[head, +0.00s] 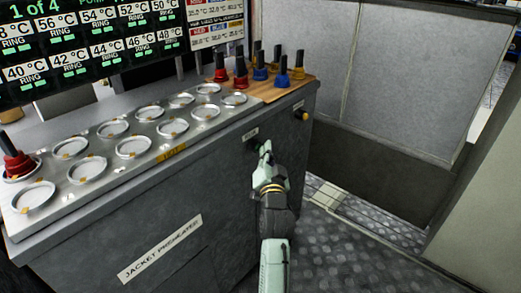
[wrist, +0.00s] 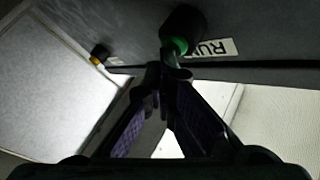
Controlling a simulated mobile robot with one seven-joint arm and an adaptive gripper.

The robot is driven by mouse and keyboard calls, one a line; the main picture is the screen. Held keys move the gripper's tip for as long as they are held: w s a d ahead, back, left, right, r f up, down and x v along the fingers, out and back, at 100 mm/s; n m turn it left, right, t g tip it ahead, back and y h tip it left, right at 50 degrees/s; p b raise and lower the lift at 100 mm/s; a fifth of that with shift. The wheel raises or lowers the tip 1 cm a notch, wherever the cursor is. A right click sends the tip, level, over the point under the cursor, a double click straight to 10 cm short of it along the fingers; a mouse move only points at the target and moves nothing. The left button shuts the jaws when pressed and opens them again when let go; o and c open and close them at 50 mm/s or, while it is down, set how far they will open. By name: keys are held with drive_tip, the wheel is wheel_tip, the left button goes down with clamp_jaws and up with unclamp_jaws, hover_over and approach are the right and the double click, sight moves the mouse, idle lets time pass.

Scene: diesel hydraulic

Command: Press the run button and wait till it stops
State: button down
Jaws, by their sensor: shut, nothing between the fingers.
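The run button, a dark knob with a green collar (wrist: 183,35), sticks out from the grey cabinet front beside a white label (wrist: 213,48) reading "RUN". My gripper (wrist: 167,72) is shut and empty. Its fingertips are at the green part of the button in the wrist view; I cannot tell if they touch or press it. In the head view my gripper (head: 264,150) is at the upper right of the cabinet front, just below a small white label (head: 250,134). It hides the button there.
The cabinet (head: 150,215) carries a metal plate (head: 122,143) with several round seats. A red-and-black plug (head: 15,160) stands at the left; several coloured plugs stand on a wooden board (head: 290,85). Screens hang above.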

drive_tip(key=shift+s+d, duration=0.5)
drive_tip(key=shift+d, duration=0.1)
drive_tip(key=shift+s+d+b, duration=0.6)
drive_tip(key=shift+s+d, duration=0.15)
drive_tip(key=shift+d, duration=0.3)
drive_tip(key=shift+s+d+b, duration=0.55)
drive_tip(key=shift+s+d, duration=0.2)
drive_tip(key=shift+d, duration=0.25)
idle(1.1)
